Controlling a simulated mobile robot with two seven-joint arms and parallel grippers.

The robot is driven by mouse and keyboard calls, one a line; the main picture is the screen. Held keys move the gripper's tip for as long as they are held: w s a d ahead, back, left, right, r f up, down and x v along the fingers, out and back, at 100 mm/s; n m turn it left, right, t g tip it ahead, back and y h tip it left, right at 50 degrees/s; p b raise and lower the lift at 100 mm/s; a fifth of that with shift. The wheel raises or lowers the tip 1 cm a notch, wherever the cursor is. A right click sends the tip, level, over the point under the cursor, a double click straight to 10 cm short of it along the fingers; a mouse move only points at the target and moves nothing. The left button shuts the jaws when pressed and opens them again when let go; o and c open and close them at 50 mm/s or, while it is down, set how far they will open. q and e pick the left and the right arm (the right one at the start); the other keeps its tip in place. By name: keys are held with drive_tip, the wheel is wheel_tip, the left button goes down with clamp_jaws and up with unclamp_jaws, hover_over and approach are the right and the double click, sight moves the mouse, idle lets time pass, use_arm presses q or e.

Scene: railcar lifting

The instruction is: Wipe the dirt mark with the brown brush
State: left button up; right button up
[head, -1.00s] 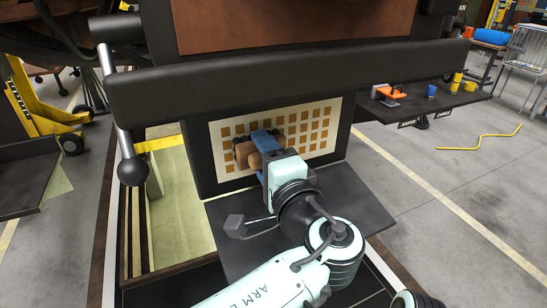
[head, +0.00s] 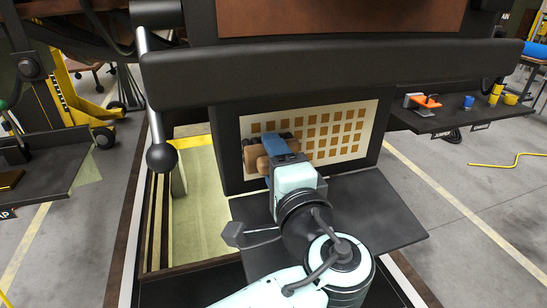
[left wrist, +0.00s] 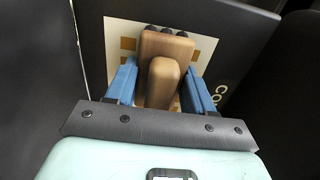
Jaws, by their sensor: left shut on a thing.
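The brown brush (head: 255,150) is in my left gripper (head: 269,153), with its bristle end at the lower left part of a cream panel (head: 371,122). Its dark bristles are against or very close to the panel; contact cannot be told. The panel bears a grid of brown squares (head: 338,128), which look like the dirt mark. The brush and gripper hide some squares at the left. In the left wrist view the two blue fingers (left wrist: 162,88) are shut on the brush's handle (left wrist: 162,80), and squares show on both sides. My right gripper is out of view.
A thick dark beam (head: 330,75) runs across above the panel. A dark plate (head: 375,210) juts out below it. A rod with a black ball (head: 162,158) stands at the left. A shelf (head: 450,117) at the right holds an orange tool (head: 426,101) and cups.

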use_arm(q)
drive_tip(key=shift+b+v, duration=0.5)
drive_tip(key=shift+v, duration=2.2)
drive_tip(key=shift+f, duration=0.15)
drive_tip(key=shift+v, duration=1.45)
